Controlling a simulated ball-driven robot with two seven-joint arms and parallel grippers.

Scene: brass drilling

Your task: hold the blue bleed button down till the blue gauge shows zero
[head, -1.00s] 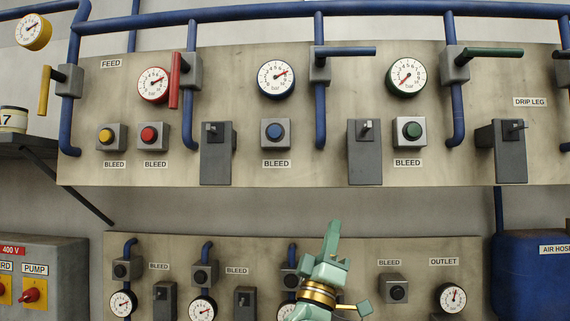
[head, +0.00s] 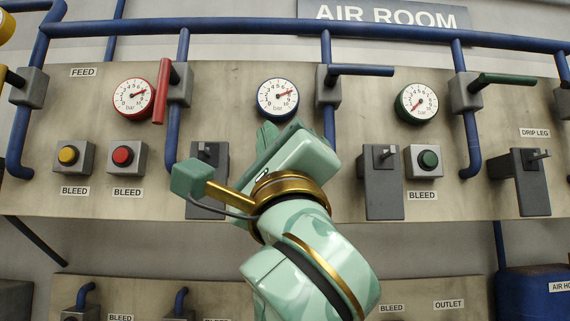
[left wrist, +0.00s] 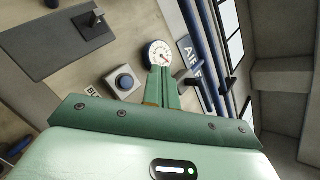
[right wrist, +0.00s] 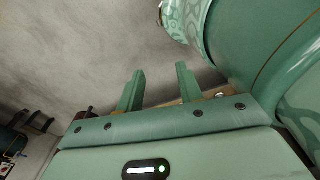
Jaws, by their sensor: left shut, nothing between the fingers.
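The blue-rimmed gauge (head: 278,98) is on the upper panel, its needle pointing up to the right, well away from zero. It also shows in the left wrist view (left wrist: 158,53). The blue bleed button (left wrist: 124,82), on a square grey box, is hidden behind my left arm in the head view. My left gripper (head: 268,132) is shut and empty in front of the panel, below the blue gauge. In the left wrist view its fingers (left wrist: 161,84) appear beside the button, not over it. My right gripper (right wrist: 158,76) is open and empty, seen only in the right wrist view.
Yellow (head: 68,154), red (head: 123,155) and green (head: 429,159) buttons sit on the same panel. A grey bracket (head: 383,183) and the blue valve handle (head: 360,70) stick out right of my left gripper. Another bracket (head: 207,200) is partly behind it.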

